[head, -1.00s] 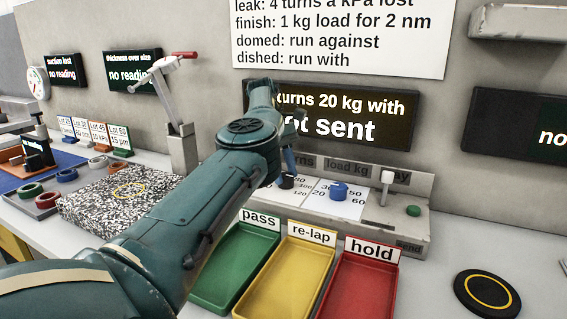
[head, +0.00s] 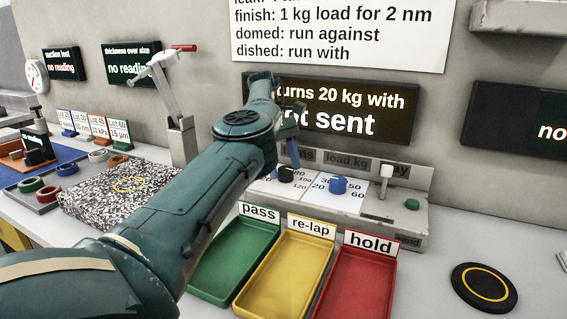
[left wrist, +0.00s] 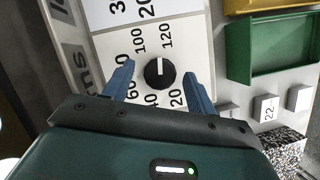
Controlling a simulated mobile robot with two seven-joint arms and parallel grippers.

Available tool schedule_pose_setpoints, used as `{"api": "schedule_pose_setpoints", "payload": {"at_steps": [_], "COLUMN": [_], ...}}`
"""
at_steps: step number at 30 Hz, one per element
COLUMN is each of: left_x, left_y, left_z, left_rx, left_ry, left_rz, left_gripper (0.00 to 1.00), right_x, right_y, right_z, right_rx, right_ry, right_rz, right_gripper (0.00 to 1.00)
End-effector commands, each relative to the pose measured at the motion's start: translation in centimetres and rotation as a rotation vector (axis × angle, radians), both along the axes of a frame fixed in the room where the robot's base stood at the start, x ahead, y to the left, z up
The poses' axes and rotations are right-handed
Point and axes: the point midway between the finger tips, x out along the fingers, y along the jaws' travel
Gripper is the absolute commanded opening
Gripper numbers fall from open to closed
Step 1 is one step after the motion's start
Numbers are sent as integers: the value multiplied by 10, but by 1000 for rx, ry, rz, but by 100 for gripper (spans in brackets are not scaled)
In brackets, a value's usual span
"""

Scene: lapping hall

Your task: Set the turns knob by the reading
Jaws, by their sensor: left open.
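The black turns knob (head: 286,174) stands on the sloped panel (head: 405,225) behind the trays. In the left wrist view the knob (left wrist: 159,73) has a white mark toward the top of the picture, near the 100 and 120 numbers of its scale. My left gripper (left wrist: 158,80) is open, its blue fingers on either side of the knob, with gaps to both. In the head view its arm hides part of the panel and of the display (head: 345,112), which reads "turns 20 kg with" and "not sent", first letters covered. My right gripper is not in view.
Beside the knob are a blue load knob (head: 338,185), a white-topped lever (head: 386,180) and a green button (head: 412,204). Green (head: 206,290), yellow (head: 246,304) and red (head: 390,290) trays stand in front. Two left displays (head: 65,64) (head: 130,66) show "no reading".

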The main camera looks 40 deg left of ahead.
Motion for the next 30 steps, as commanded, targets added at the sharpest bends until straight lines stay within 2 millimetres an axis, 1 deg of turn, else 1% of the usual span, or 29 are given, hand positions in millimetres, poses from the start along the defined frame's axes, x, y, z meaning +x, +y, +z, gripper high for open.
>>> {"api": "schedule_pose_setpoints", "payload": {"at_steps": [5,8,11,14,16,19,24,30], "left_x": [0,0,0,0,0,0,0,0], "left_y": [0,0,0,1,0,0,0,0], "left_z": [2,13,31,54,71,87,99,100], "left_rx": [0,-1,-1,0,-1,-1,0,0], "left_ry": [0,-1,-3,-4,-3,-3,0,0], "left_rz": [-1,-1,-1,-2,-2,-1,0,0], "left_gripper": [57,57,57,57,57,57,57,57], "right_x": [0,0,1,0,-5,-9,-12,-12], "right_y": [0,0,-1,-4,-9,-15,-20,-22], "right_z": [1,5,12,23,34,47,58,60], "right_rx": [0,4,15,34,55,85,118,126], "right_ry": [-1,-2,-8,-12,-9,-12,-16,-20], "right_rz": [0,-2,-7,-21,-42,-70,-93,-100], "right_gripper": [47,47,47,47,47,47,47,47]}}
